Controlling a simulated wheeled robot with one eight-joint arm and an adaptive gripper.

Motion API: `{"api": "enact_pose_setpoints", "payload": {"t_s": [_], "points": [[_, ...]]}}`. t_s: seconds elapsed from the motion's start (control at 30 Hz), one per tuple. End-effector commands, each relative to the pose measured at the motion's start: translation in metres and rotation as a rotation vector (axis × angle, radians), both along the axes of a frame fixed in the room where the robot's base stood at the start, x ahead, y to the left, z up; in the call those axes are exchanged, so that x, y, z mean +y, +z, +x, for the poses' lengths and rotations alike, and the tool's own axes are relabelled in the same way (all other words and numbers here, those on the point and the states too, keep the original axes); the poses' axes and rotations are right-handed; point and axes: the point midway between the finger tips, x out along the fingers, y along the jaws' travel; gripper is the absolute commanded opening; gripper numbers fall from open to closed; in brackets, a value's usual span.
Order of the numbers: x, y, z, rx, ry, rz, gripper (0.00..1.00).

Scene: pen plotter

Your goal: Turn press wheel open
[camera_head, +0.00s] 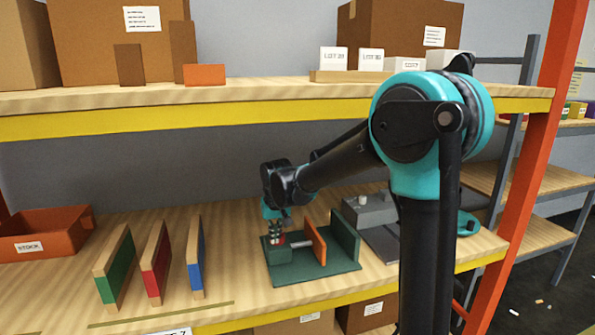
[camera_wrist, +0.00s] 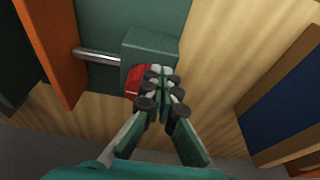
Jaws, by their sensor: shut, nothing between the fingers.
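The press has a green base (camera_head: 312,272), an orange plate (camera_head: 316,243) and a taller green end plate (camera_head: 346,238). In the wrist view a steel rod (camera_wrist: 97,56) runs from the orange plate (camera_wrist: 50,50) to a green block (camera_wrist: 150,47). A red part (camera_wrist: 135,82), apparently the press wheel, shows at the block's near side, partly hidden by my fingers. My gripper (camera_wrist: 161,72) is shut and empty, with its fingertips beside the red part and over the block's edge. I cannot tell whether they touch. In the head view my gripper (camera_head: 275,238) is at the press's left end.
Upright boards with green (camera_head: 117,268), red (camera_head: 157,262) and blue (camera_head: 196,260) faces stand left of the press. An orange bin (camera_head: 45,232) is at the far left. A grey device (camera_head: 372,212) stands to the right. The upper shelf (camera_head: 280,92) overhangs behind.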

Motion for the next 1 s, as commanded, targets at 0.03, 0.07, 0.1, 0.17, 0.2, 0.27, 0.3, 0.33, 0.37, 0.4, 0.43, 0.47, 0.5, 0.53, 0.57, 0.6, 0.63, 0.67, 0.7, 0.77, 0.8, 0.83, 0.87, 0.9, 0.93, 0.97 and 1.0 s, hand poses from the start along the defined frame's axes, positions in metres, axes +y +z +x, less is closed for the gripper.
{"api": "enact_pose_setpoints", "payload": {"t_s": [0.03,0.07,0.1,0.17,0.2,0.27,0.3,0.33,0.37,0.4,0.43,0.47,0.5,0.53,0.57,0.6,0.63,0.67,0.7,0.77,0.8,0.83,0.87,0.9,0.93,0.97,1.0], "points": [[0.0,0.0,0.001,-0.002,0.0,0.001,0.0],[-0.001,0.0,0.001,-0.002,0.0,0.001,0.0],[-0.001,0.0,0.001,-0.002,0.0,0.001,0.0],[-0.002,0.0,0.001,-0.002,-0.001,0.0,0.0],[-0.003,0.0,0.001,-0.002,-0.001,0.0,0.0],[-0.004,0.0,0.001,-0.002,-0.001,0.0,0.0],[-0.005,0.0,0.001,-0.002,-0.001,0.0,0.0],[-0.006,0.0,0.001,-0.002,0.0,0.0,0.0],[-0.007,0.0,0.001,-0.002,0.0,0.0,0.0],[-0.008,0.0,0.0,-0.002,0.0,0.0,0.0],[-0.008,0.0,0.0,-0.002,0.0,0.0,0.0],[-0.009,0.0,0.0,-0.002,0.0,0.001,0.0],[-0.01,0.0,0.0,-0.002,0.0,0.001,0.0],[-0.011,0.0,0.001,-0.002,0.0,0.001,0.0],[-0.012,0.0,0.001,-0.002,0.0,0.001,0.0],[-0.013,0.0,0.001,-0.002,0.0,0.001,0.0],[-0.014,0.0,0.001,-0.002,0.0,0.001,0.0],[-0.015,0.0,0.001,-0.001,-0.001,0.001,0.0],[-0.016,0.0,0.002,-0.001,-0.001,0.001,0.0],[-0.017,0.0,0.002,-0.001,-0.001,0.001,0.0],[-0.018,0.0,0.002,-0.001,-0.001,0.001,0.0],[-0.019,0.0,0.003,-0.001,-0.001,0.001,0.0],[-0.02,0.0,0.003,-0.001,-0.001,0.001,0.0],[-0.021,0.0,0.003,-0.001,-0.001,0.001,0.0],[-0.022,0.0,0.003,-0.001,-0.001,0.001,0.0],[-0.022,0.0,0.004,-0.001,-0.001,0.001,0.0],[-0.023,0.0,0.004,-0.001,0.0,0.0,0.0]]}}
